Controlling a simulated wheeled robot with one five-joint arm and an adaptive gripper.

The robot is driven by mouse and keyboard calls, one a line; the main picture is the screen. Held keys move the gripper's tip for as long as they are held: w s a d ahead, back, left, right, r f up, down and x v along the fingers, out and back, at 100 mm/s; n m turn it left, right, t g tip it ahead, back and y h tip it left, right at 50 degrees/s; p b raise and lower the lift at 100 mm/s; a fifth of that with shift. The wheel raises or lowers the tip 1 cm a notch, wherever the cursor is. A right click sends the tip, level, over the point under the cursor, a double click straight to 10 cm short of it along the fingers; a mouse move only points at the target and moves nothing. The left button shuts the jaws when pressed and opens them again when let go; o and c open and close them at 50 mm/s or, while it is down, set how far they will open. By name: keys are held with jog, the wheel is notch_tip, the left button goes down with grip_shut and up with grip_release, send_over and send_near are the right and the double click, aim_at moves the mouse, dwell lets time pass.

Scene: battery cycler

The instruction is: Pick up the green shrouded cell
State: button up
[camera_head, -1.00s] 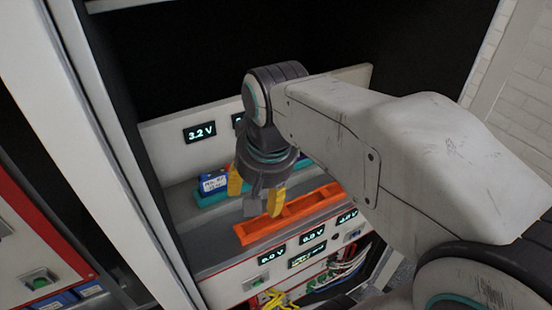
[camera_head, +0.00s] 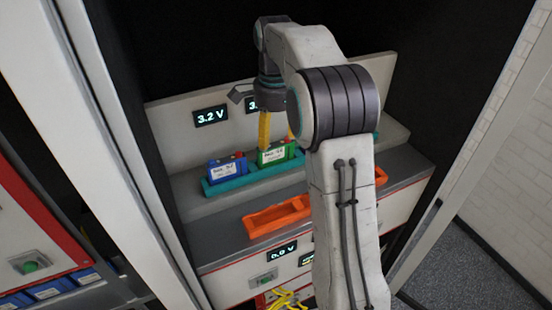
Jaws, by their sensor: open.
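The green cell (camera_head: 278,157) has a white label and stands upright in the teal tray (camera_head: 226,184) on the upper step of the bench. My gripper (camera_head: 277,135) is open and points down, with its yellow fingers at the top of the green cell. One finger shows at the cell's left and the other shows partly at its right. Whether the fingers touch the cell cannot be told. My arm hides the right part of the tray.
A blue cell (camera_head: 227,169) stands just left of the green one in the same tray. An orange tray (camera_head: 277,216) lies on the lower step in front. A back panel with a 3.2 V display (camera_head: 211,116) rises behind. Cabinet walls stand on both sides.

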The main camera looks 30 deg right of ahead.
aim_at(277, 155)
jog(key=shift+w+d+f+m, duration=0.2)
jog(key=shift+w+f+m, duration=0.1)
jog(key=shift+f, duration=0.2)
jog(key=shift+w+d+f+m, duration=0.2)
jog(key=shift+w+f, duration=0.05)
jog(key=shift+f, duration=0.25)
jog(key=shift+w+d+f, duration=0.1)
jog(key=shift+d+f, duration=0.05)
jog(key=shift+f, duration=1.55)
jog(key=shift+w+d+f, duration=0.1)
jog(key=shift+d+f, duration=0.05)
jog(key=shift+f, duration=1.55)
grip_shut()
